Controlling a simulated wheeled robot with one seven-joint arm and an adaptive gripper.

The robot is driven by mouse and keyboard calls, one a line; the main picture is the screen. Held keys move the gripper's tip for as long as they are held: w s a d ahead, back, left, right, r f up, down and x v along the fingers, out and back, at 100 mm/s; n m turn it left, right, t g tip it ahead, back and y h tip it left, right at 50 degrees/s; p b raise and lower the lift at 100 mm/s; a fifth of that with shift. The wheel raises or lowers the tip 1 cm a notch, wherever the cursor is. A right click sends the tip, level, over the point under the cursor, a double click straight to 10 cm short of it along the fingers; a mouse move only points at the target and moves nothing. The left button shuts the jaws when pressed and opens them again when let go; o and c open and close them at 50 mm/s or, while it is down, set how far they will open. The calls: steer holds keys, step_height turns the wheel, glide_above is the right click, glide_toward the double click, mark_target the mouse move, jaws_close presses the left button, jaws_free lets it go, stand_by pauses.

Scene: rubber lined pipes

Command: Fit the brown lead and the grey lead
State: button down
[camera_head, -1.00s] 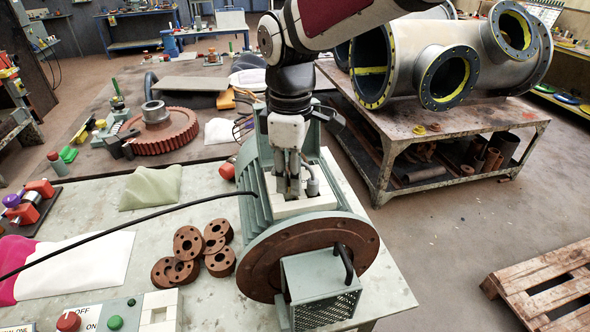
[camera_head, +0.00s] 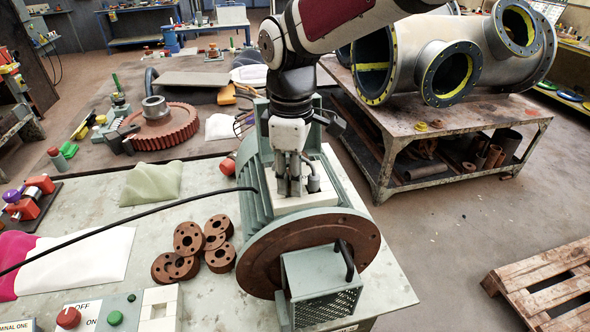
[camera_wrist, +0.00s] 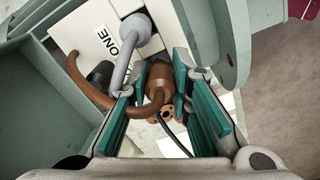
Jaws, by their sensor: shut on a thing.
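The brown lead (camera_wrist: 157,84) sits between the green-padded jaws of my gripper (camera_wrist: 160,97) in the wrist view. Its brown cable curls out to the left. My gripper (camera_head: 290,186) is shut on it, low over the white terminal block (camera_head: 312,203) on the green motor. The grey lead (camera_head: 313,181) stands upright on this block, just right of my gripper. In the wrist view the grey lead (camera_wrist: 127,45) is by the block's "ONE" label (camera_wrist: 105,37). The lower end of the brown lead is hidden, so I cannot tell whether it touches the block.
The motor's large rusty flange (camera_head: 308,240) and green vented box (camera_head: 320,285) are in front. Several brown rings (camera_head: 195,247) lie on the bench left of the motor. A black cable (camera_head: 130,220) runs across the bench to the motor.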

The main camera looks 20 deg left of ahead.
steer(key=shift+f, duration=0.5)
steer(key=c, duration=1.4)
jaws_free()
steer(key=shift+o, duration=0.2)
steer(key=shift+r, duration=0.1)
